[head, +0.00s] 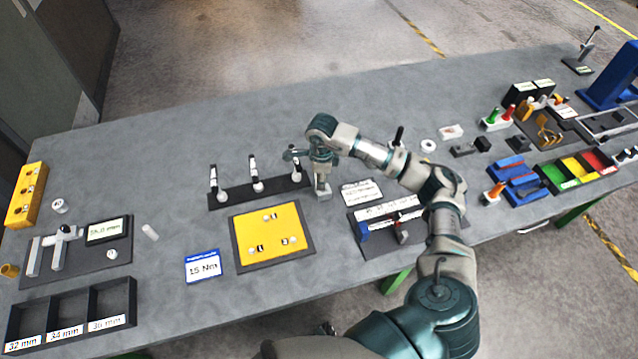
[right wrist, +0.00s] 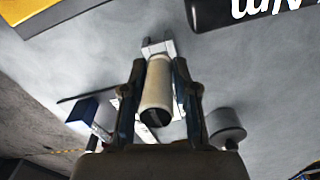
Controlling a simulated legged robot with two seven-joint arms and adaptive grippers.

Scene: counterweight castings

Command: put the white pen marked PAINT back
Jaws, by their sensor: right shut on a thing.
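My right gripper (head: 323,184) points down just right of the black rack (head: 233,199), close above the table. In the right wrist view, its two fingers (right wrist: 158,75) are shut on a white cylinder with a dark end (right wrist: 157,92), which looks like the white pen; no PAINT marking can be read on it. A small pale block (right wrist: 158,47) shows past the fingertips; whether it touches the pen is unclear. Upright white pens with dark tops stand along the rack, at its left (head: 213,178) and middle (head: 255,175); another (head: 296,168) is at its right, partly behind the gripper.
A yellow board with a dark border (head: 240,252) lies in front of the rack. A 15 Nm card (head: 203,266) is left of it. A dark fixture with a white strip (head: 371,236) stands to the right. Free table lies behind the rack.

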